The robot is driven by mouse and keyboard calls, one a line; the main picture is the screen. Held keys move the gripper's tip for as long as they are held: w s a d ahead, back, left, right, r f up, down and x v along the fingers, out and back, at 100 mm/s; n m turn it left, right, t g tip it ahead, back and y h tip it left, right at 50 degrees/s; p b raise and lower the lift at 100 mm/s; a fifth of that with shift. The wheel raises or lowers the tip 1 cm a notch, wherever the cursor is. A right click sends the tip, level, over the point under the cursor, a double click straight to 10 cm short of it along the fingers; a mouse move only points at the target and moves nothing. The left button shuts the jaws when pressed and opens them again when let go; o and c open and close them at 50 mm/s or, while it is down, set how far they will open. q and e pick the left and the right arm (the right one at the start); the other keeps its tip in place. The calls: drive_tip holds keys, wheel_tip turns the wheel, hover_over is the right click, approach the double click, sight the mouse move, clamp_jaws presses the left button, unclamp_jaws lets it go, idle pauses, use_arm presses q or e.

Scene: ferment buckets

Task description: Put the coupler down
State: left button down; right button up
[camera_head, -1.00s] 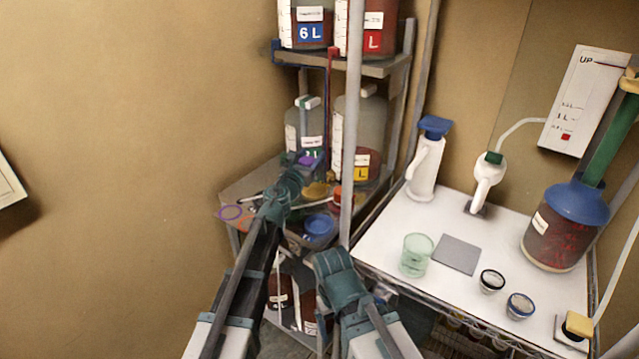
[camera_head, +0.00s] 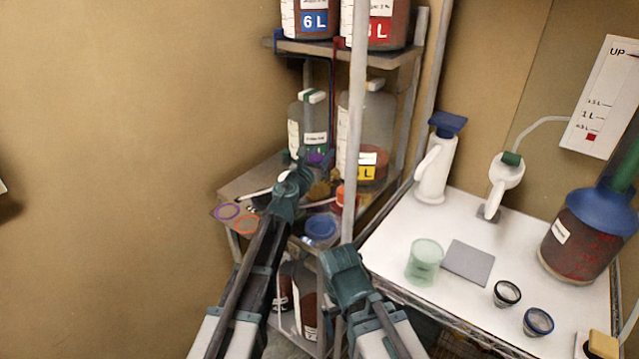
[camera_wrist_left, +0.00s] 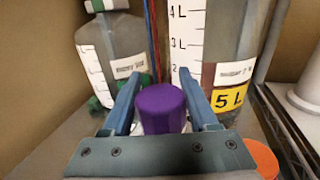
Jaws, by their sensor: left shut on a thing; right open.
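The purple coupler (camera_head: 317,158) shows beside my left gripper (camera_head: 301,170) over the middle corner shelf (camera_head: 262,178). In the left wrist view the purple coupler (camera_wrist_left: 161,108) sits between the two blue fingers of my left gripper (camera_wrist_left: 162,88), which is shut on it. Its underside is hidden, so I cannot tell whether it touches the shelf. My right gripper (camera_head: 341,263) is open and empty, lower down in front of the shelf; its fingertips are hard to make out.
A green-marked bottle (camera_head: 308,120) and a 5 L jug (camera_head: 370,125) stand behind. A blue lid (camera_head: 320,228) is near the front; a grey post (camera_head: 353,120) stands right.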

use_arm(q)
wheel_tip(320, 180, down, 3)
drive_tip(key=shift+f+b, duration=0.2)
drive_tip(key=shift+b, duration=0.85)
use_arm(e)
wheel_tip(320, 180, down, 3)
drive_tip(key=shift+f, duration=0.2)
use_arm(q)
wheel_tip(320, 180, down, 4)
drive_tip(key=b, duration=0.4)
drive_tip(key=shift+r, duration=0.15)
use_arm(e)
wheel_tip(320, 180, down, 4)
drive_tip(key=shift+r, duration=0.15)
use_arm(q)
drive_tip(key=shift+f, duration=0.2)
drive_tip(key=shift+s, duration=0.15)
use_arm(e)
drive_tip(key=shift+s+f, duration=0.1)
drive_tip(key=shift+f, duration=0.2)
use_arm(q)
drive_tip(key=shift+s+f+b, duration=0.1)
drive_tip(key=shift+b, duration=0.3)
use_arm(e)
drive_tip(key=shift+f, duration=0.1)
